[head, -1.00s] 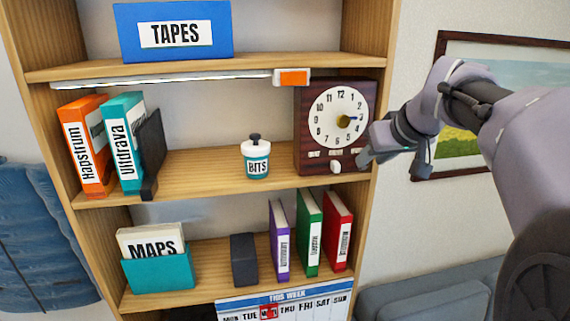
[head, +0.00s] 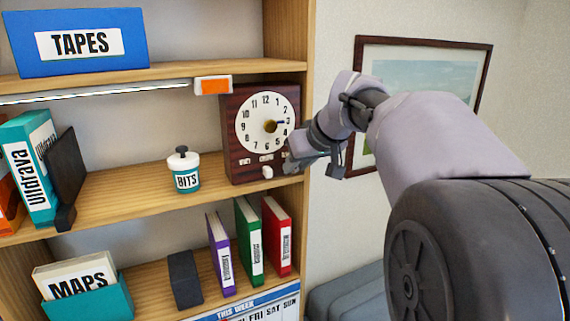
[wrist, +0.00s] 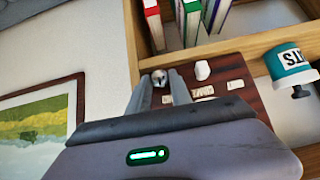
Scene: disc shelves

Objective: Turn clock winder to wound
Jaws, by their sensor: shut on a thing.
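The clock (head: 232,158) is a dark wood box with a white numbered dial (head: 254,107) and a brass centre, on the middle shelf's right end. Small pale label plates sit below the dial, one of them (wrist: 203,92) showing in the wrist view, too blurred to read. A white knob (head: 267,171) sits at the clock's lower front and also shows in the wrist view (wrist: 202,70). My gripper (head: 297,160) is at the clock's lower right corner.
A teal BITS jar (head: 186,179) stands left of the clock. An orange-ended light bar (head: 213,85) hangs above it. The shelf's right upright (head: 287,40) is close to my arm. A framed picture (head: 430,60) hangs on the wall to the right.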

